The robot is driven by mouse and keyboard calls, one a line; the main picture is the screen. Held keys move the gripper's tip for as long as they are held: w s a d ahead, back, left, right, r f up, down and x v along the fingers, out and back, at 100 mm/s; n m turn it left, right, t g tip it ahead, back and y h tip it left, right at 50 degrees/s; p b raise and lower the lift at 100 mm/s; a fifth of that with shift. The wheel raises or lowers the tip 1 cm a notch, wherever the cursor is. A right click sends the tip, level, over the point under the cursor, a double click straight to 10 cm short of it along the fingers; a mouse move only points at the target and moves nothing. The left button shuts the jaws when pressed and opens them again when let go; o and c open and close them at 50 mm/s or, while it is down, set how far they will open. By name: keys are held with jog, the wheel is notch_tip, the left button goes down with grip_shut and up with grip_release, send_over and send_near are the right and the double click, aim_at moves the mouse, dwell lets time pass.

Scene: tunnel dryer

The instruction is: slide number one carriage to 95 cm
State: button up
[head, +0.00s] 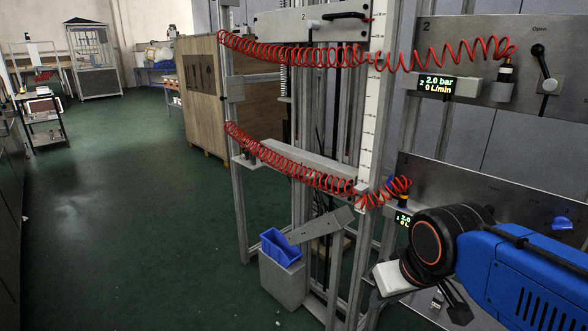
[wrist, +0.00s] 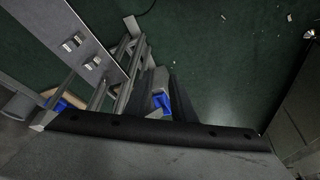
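A long grey horizontal block (head: 305,163) spans the metal frame at mid height in the head view and may be the number one carriage; I can read no number on it. A higher grey carriage (head: 275,26) carries the number 2 and a black handle (head: 346,15). A white vertical scale (head: 372,110) runs down the right post; its figures are too small to read. My gripper (head: 450,304) is low at the right, apart from the frame and partly hidden by my wrist. In the wrist view a dark bar hides much of the lower part.
Red coiled hoses (head: 290,52) loop across the frame. Grey panels with a lever (head: 544,68) and a pressure display (head: 437,85) stand at right. A blue bin (head: 281,247) sits on a grey box below. A wooden crate (head: 197,95) stands behind. Green floor at left is clear.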

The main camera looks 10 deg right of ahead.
jog(key=shift+w+d+g+h, duration=0.3)
jog(key=shift+w+g, duration=0.1)
jog(key=shift+w, duration=0.15)
jog(key=n+t+h, duration=0.4)
jog(key=n+h, duration=0.2)
jog(key=h, duration=0.7)
send_near(329, 186)
jog(key=x, duration=1)
jog(key=shift+w+d+f, duration=0.15)
jog(key=shift+w+d, duration=0.05)
grip_shut()
